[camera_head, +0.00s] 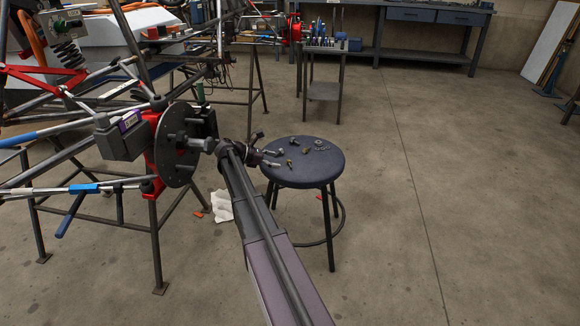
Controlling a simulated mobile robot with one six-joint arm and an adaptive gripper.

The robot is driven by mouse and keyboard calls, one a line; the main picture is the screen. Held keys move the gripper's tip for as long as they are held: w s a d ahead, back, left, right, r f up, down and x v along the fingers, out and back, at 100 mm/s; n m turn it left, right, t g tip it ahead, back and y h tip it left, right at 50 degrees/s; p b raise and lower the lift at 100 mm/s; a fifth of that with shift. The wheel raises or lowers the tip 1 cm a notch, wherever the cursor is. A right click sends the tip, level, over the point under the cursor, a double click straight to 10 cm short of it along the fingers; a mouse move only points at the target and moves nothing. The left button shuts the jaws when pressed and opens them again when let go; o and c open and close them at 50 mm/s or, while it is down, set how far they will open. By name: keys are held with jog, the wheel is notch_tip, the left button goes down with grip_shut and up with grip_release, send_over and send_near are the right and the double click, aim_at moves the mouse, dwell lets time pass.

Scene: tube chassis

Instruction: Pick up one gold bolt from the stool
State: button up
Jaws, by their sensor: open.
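The stool (325,168) has a round, dark blue seat and stands right of the middle of the view. Several small pieces of hardware lie on its seat. A gold bolt (290,163) lies near the middle left of the seat, and another small gold-looking bolt (305,151) lies a little behind and right of it. My gripper (276,159) is at the left edge of the seat, pointing right, with its fingers apart and close to the nearer gold bolt. I see nothing between the fingers. The exact height of the fingers above the seat is hard to tell.
Grey nuts and washers (321,148) lie at the seat's right. The tube chassis with a brake disc (176,150) stands close on the left. A white cloth (222,206) lies on the floor. The floor right of the stool is free. A workbench (425,17) stands behind.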

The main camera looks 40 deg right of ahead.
aim_at(290, 164)
jog(key=shift+s+d+f, duration=0.1)
dwell(0.3)
jog(key=shift+b+x, duration=0.95)
jog(key=shift+x, duration=1.55)
jog(key=c, duration=0.8)
